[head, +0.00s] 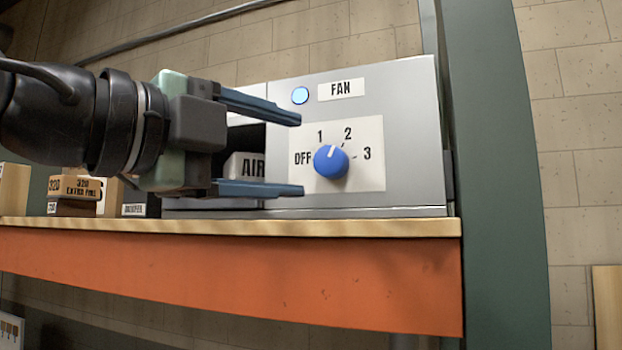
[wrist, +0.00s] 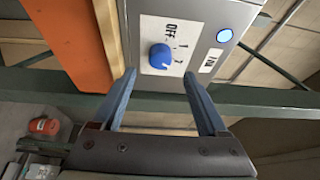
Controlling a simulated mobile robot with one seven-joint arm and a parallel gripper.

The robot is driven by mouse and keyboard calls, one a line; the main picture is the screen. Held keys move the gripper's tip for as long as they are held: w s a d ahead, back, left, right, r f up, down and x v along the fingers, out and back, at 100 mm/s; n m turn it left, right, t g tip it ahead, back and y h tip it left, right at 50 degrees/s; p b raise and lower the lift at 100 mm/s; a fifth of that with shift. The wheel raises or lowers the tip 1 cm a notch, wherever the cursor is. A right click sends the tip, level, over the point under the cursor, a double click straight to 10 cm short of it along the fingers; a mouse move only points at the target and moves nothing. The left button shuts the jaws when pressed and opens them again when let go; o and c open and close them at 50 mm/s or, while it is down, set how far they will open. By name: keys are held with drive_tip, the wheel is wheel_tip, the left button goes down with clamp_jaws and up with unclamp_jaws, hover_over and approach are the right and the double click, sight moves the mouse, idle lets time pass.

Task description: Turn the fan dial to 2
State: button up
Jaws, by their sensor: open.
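The blue fan dial (head: 331,162) sits on a white label plate (head: 372,178) marked OFF, 1, 2 and 3, on the front of a grey metal box (head: 408,110). Its white mark points roughly upward, between 1 and 2. My gripper (head: 301,154) is open and empty. In the head view its fingers lie left of the dial, one higher and one lower. In the wrist view the dial (wrist: 161,56) shows between and just beyond the fingertips (wrist: 159,73). I see no contact with the dial.
A round light-blue lamp (head: 300,95) and a FAN label (head: 341,89) are above the dial. The box stands on a wooden shelf with an orange beam (head: 330,274). A green post (head: 497,180) rises at right. Small labelled boxes (head: 75,187) stand at left.

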drive_tip(key=b+v, duration=0.2)
drive_tip(key=v, duration=0.5)
idle(0.4)
drive_tip(key=w+d+f+n+t+y+b, duration=0.45)
drive_tip(key=w+f+n+t, duration=0.3)
drive_tip(key=f+n, duration=0.6)
drive_tip(key=s+d+f+n+t+y, duration=0.1)
drive_tip(key=s+d+n+t+y, duration=0.1)
drive_tip(key=s+n, duration=0.4)
drive_tip(key=s+d+f+n+t+y+b, duration=0.1)
drive_tip(key=s+d+f+n+t+y, duration=0.1)
drive_tip(key=s+n+t+y, duration=0.2)
drive_tip(key=shift+s+d+f+n+y, duration=0.35)
drive_tip(key=shift+s+n+y, duration=0.4)
drive_tip(key=shift+s+n, duration=0.4)
drive_tip(key=shift+w, duration=0.1)
